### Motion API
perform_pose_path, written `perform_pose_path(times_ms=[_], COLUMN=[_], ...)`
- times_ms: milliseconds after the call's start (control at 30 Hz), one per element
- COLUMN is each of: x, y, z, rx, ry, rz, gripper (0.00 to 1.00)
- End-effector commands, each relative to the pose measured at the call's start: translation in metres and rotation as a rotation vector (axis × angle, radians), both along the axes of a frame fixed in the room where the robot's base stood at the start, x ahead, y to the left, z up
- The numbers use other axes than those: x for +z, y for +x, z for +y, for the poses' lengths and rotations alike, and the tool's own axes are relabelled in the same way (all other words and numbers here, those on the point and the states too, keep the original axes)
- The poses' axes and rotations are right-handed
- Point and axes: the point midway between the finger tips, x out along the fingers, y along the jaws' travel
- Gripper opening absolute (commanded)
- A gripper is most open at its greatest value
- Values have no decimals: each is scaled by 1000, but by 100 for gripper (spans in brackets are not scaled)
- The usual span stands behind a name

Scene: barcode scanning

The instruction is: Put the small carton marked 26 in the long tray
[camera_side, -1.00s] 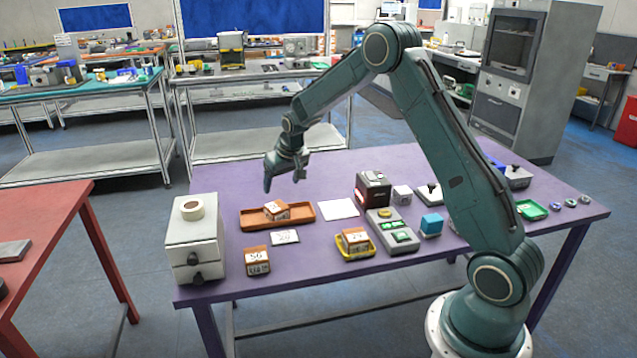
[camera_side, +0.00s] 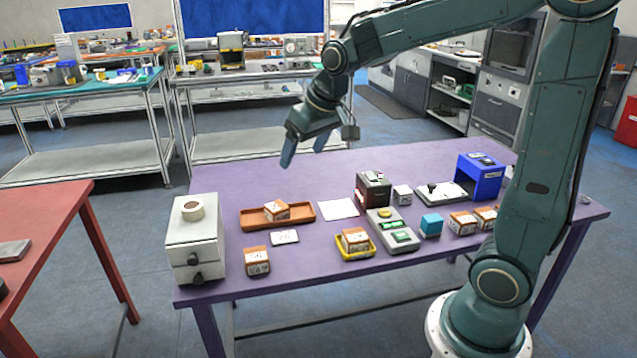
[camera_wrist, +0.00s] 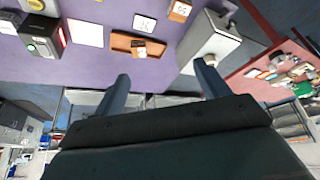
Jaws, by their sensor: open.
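The long tray (camera_side: 252,218) is brown-orange and lies on the purple table; it also shows in the wrist view (camera_wrist: 120,42). A small brown carton with a white label (camera_side: 276,211) sits inside it, near its middle. Its number is too small to read surely. My gripper (camera_side: 304,156) is open and empty, raised above and behind the tray in the side view. Its two fingers point down, apart from the carton. In the wrist view my gripper (camera_wrist: 160,70) frames empty space, with the tray beyond the fingertips.
Another carton (camera_side: 256,261) stands at the front left beside a white cabinet (camera_side: 194,235). A numbered card (camera_side: 285,237) lies nearby. A carton (camera_side: 354,240) sits in a yellow tray (camera_side: 345,254). A black scanner-like box (camera_side: 373,188) and two cartons (camera_side: 462,222) are farther right.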

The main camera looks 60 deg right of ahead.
Motion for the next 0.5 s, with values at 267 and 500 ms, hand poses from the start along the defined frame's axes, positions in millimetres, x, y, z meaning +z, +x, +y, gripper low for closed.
perform_pose_path(times_ms=[267, 500], x=[23, 27], y=[-71, -132], z=[31, 51], rx=[67, 122], ry=[-4, -5], rz=[-22, -36], gripper=[74, 74])
